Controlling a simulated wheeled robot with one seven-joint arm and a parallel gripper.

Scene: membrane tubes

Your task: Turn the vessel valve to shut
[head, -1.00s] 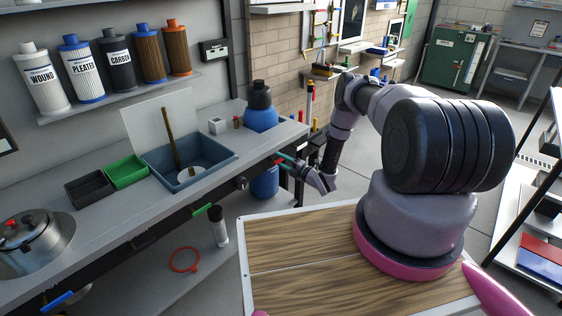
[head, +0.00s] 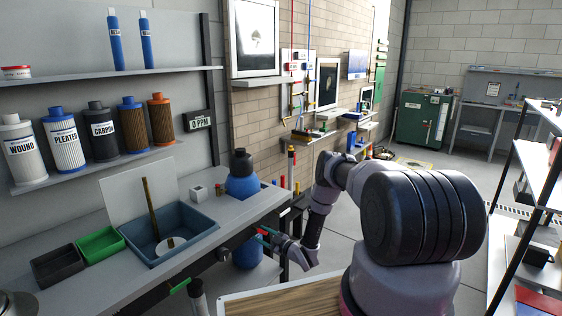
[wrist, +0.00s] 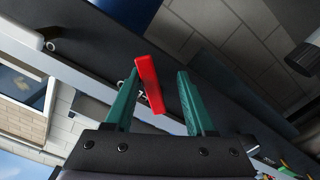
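A red valve handle (wrist: 150,85) shows in the wrist view between the two green fingers of my gripper (wrist: 157,74). It lies close along the left finger, with a gap to the right finger. Whether it touches the left finger I cannot tell. In the head view my gripper (head: 264,236) is at the front edge of the bench, near a lower blue vessel (head: 246,256). The handle's red shows only as a speck there. Which vessel the handle serves is not clear.
A blue-grey basin (head: 205,235), a green tray (head: 101,243) and a dark tray (head: 57,268) are on the bench. A green lever (head: 180,286) sticks out from the bench front. A shelf rack (head: 540,180) stands at the right. Open floor lies beyond my arm.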

